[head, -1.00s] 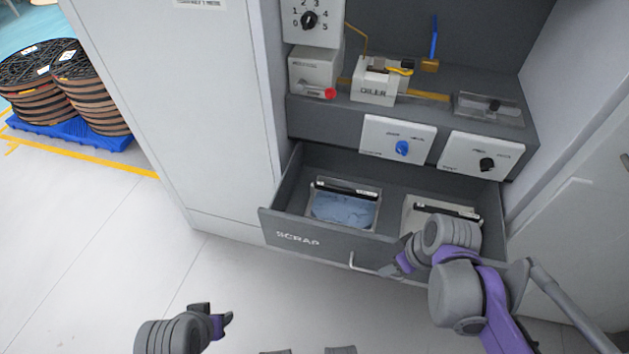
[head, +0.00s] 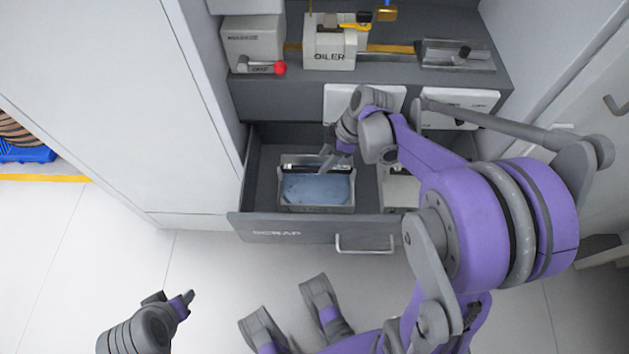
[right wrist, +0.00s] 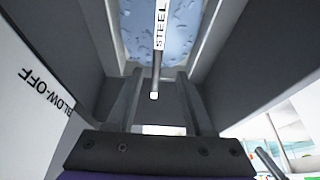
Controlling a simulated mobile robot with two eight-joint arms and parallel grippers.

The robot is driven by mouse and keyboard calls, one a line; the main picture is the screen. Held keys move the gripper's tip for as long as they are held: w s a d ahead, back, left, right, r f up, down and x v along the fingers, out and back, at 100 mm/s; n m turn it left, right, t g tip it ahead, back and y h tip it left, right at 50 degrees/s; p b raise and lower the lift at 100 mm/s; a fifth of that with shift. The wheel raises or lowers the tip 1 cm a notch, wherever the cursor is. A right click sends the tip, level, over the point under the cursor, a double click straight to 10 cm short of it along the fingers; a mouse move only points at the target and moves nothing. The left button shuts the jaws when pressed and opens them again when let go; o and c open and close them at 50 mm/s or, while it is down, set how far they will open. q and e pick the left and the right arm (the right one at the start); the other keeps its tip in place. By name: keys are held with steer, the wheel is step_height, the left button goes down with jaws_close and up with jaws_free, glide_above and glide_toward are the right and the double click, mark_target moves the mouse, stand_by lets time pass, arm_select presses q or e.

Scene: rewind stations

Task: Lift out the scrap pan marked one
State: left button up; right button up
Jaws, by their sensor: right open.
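The left scrap pan (head: 318,190) holds blue-grey scrap and sits in the open drawer marked SCRAP (head: 275,232). A dark handle bar crosses its far side. In the right wrist view, the bar (right wrist: 160,30) reads STEEL and lies over the pan's blue scrap (right wrist: 190,25). My right gripper (head: 330,160) is over the pan's far right part, open and empty. In the wrist view its two fingers (right wrist: 157,85) stand apart, with the bar's end showing between them. A second pan (head: 398,188) is mostly hidden behind my right arm. My left gripper (head: 184,303) is low, away from the drawer.
A shelf above the drawer carries the oiler (head: 330,45), a box with a red knob (head: 280,68) and a metal tray (head: 455,55). White panels (head: 455,105) hang above the drawer. The drawer handle (head: 365,248) sticks out in front. The floor left of the drawer is clear.

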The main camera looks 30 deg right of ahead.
mark_target(317, 167)
steer(key=b+x, duration=0.2)
steer(key=x, duration=0.4)
steer(key=shift+w+d, duration=0.1)
steer(key=shift+w, duration=0.1)
jaws_close()
stand_by(1.1)
